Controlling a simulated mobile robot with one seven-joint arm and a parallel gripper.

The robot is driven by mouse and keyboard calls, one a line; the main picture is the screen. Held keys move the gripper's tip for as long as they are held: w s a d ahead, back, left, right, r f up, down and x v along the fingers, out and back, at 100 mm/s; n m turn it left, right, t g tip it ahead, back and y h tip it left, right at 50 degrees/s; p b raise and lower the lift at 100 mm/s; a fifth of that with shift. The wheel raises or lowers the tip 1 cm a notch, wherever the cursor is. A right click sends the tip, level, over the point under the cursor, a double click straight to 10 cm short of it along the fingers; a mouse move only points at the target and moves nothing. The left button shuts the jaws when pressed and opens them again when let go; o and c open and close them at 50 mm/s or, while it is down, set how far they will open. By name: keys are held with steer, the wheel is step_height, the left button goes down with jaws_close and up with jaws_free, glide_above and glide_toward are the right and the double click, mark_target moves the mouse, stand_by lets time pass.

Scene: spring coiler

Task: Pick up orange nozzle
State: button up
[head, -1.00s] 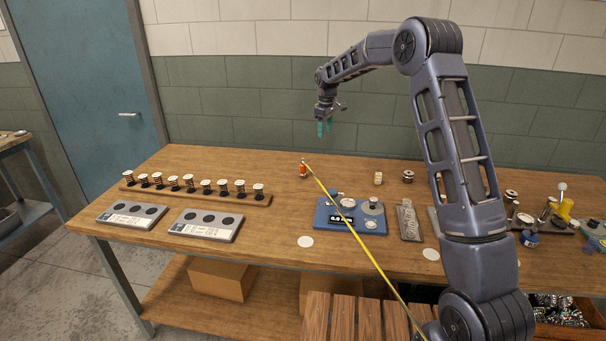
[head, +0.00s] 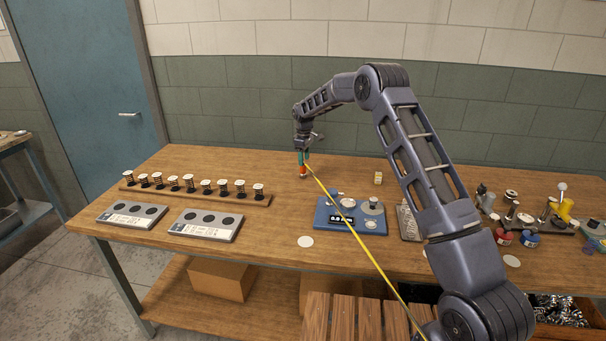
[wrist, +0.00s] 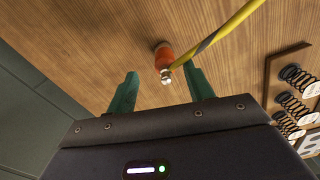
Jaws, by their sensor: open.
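The orange nozzle (head: 303,173) stands on the wooden bench near its back edge, left of the blue device. In the wrist view the orange nozzle (wrist: 163,60) shows its orange body and a bright metal tip, between and beyond the fingertips. A yellow hose or cable with a dark mark (wrist: 215,40) runs up to it. My gripper (head: 303,157) is right over the nozzle, pointing down, with its green fingers apart. In the wrist view my gripper (wrist: 160,82) is open and empty. Whether a finger touches the nozzle cannot be told.
A rack of several springs (head: 195,192) and two grey trays (head: 205,226) stand to the left. The blue device (head: 345,216) stands in front right of the nozzle. The bench around the nozzle is clear apart from the yellow line.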

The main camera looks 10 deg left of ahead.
mark_target(303, 168)
steer(key=shift+s+a+f, duration=0.1)
steer(key=shift+s+f, duration=0.05)
steer(key=shift+f, duration=1.3)
steer(key=shift+s+a+f, duration=0.1)
steer(key=shift+s+f, duration=0.05)
steer(key=shift+f, duration=1.25)
steer(key=shift+c, duration=0.4)
jaws_close()
